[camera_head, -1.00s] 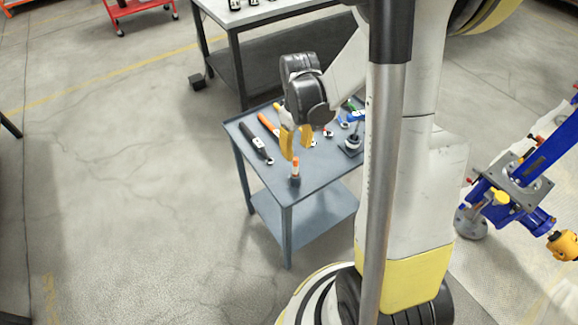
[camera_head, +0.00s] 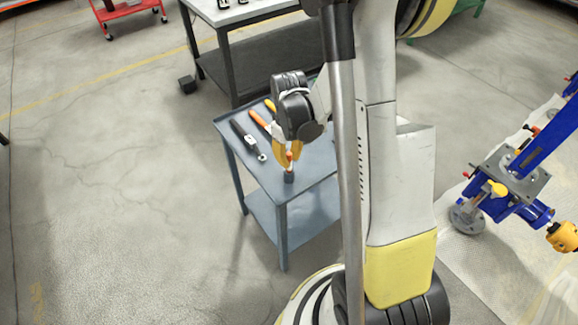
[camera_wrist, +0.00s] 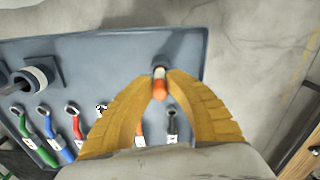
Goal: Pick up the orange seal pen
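The orange seal pen (camera_head: 289,156) stands upright in a small dark holder (camera_head: 289,176) near the front corner of the grey-blue table. In the wrist view, its orange end (camera_wrist: 160,90) points toward the camera, with a pale band behind it. My gripper (camera_head: 288,158) has yellow fingers and points down at the pen. In the wrist view, the fingertips of my gripper (camera_wrist: 161,76) lie on both sides of the pen, very close to it. I cannot tell whether they touch it. The pen still stands in its holder.
The table (camera_head: 262,173) also holds a dark-handled tool (camera_head: 243,133) and an orange-handled tool (camera_head: 259,119). The wrist view shows several wrenches, including a red one (camera_wrist: 75,125), and a round dark part (camera_wrist: 30,80). The tabletop beside the pen is clear.

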